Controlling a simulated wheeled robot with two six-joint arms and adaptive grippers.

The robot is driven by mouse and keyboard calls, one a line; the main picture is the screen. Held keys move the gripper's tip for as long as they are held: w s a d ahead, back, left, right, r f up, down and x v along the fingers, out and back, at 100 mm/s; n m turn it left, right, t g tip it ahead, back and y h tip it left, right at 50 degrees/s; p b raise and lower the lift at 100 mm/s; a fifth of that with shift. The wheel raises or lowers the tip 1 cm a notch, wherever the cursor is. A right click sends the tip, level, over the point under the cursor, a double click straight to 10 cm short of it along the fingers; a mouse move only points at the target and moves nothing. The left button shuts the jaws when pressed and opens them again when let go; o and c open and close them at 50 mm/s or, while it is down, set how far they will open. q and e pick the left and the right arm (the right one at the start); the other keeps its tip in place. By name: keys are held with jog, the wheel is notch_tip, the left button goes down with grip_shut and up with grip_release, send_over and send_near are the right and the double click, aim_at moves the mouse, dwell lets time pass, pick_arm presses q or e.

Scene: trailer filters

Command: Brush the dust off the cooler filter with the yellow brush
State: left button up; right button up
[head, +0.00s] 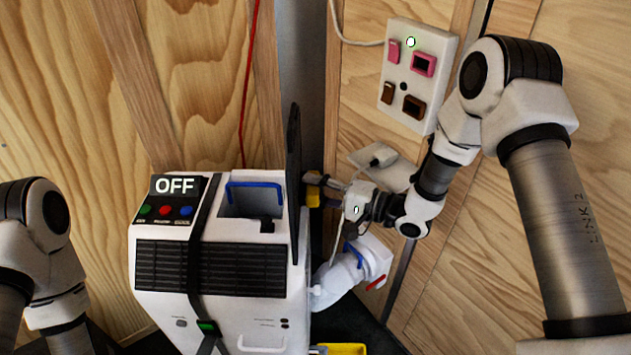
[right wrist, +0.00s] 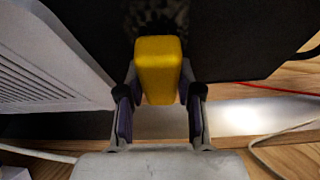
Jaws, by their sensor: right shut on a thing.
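The white cooler (head: 225,270) stands left of centre in the head view, its display reading OFF. A thin dark upright panel, apparently the cooler filter (head: 294,150), stands at its right side, seen nearly edge-on. It fills the upper part of the right wrist view as a black surface (right wrist: 235,45). My right gripper (head: 324,184) is shut on the yellow brush (right wrist: 158,68), right beside the panel. A dark textured patch shows beyond the brush; I cannot tell whether it is bristles or mesh. Contact and dust cannot be made out. My left gripper is out of view.
A black strap (head: 204,240) crosses the cooler, and a blue handle (head: 254,186) is on its top. A white connector (head: 345,275) juts out at its right. A socket panel (head: 420,75) and white plug (head: 380,157) are on the wooden wall. A yellow object (head: 342,349) shows at the bottom edge.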

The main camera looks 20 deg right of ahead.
jog(key=shift+s+a+p, duration=0.2)
jog(key=shift+s+a, duration=0.1)
jog(key=shift+s, duration=0.65)
jog(key=shift+s+a+p, duration=0.15)
jog(key=shift+s+a, duration=0.15)
jog(key=shift+s, duration=0.6)
jog(key=shift+s+a+p, duration=0.2)
jog(key=shift+s+a, duration=0.1)
jog(key=shift+s, duration=0.65)
jog(key=shift+r, duration=0.1)
jog(key=shift+d, duration=0.25)
jog(key=p, duration=0.3)
send_near(300, 204)
jog(key=shift+w+f, duration=0.2)
jog(key=shift+w, duration=1)
